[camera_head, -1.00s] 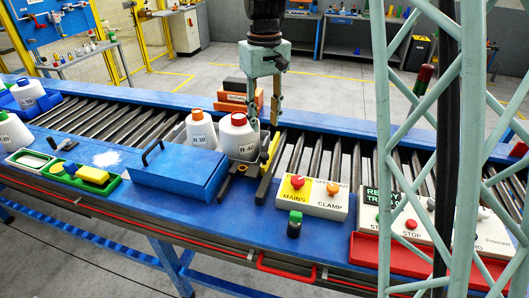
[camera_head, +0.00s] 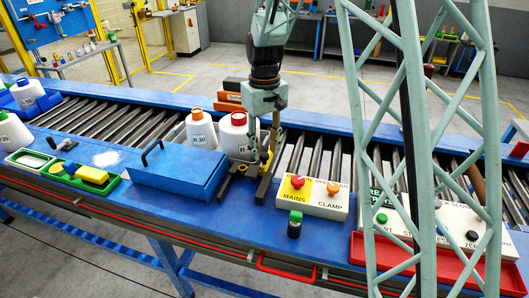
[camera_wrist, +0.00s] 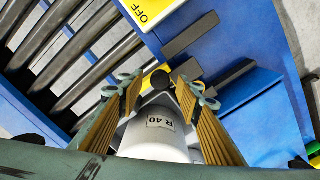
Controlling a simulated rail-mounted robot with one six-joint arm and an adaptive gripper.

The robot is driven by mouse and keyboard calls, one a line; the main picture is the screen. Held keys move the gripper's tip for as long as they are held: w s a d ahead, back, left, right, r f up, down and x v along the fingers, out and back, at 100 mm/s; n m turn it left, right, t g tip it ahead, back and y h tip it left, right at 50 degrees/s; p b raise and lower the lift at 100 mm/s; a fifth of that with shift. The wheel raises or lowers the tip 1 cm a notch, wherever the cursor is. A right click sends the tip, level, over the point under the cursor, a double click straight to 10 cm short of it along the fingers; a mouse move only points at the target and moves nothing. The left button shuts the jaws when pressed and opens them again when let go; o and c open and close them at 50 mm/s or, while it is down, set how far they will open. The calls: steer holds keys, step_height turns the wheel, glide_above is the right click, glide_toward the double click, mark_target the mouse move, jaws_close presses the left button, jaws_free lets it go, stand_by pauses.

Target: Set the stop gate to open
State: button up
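The stop gate (camera_head: 264,188) appears to be the dark fitting at the conveyor's near edge, just right of bobbin R 40 (camera_head: 232,136). In the wrist view a dark round knob (camera_wrist: 157,78) beside a yellow part shows between my fingertips. Dark bars (camera_wrist: 186,38) lie beyond it. My gripper (camera_head: 264,158) points down over this fitting. In the wrist view my gripper (camera_wrist: 159,84) is open, with one finger on each side of the knob. I cannot tell whether they touch it. The fingers partly hide the gate in the head view.
Bobbin R 30 (camera_head: 200,130) stands left of R 40, close to my gripper. A blue lidded box (camera_head: 175,174) sits at front left. The mains and clamp panel (camera_head: 314,197) is close on the right. My lattice column hides part of the right-hand controls.

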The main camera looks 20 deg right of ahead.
steer(key=shift+f, duration=0.75)
jaws_close()
steer(key=shift+s+a, duration=0.1)
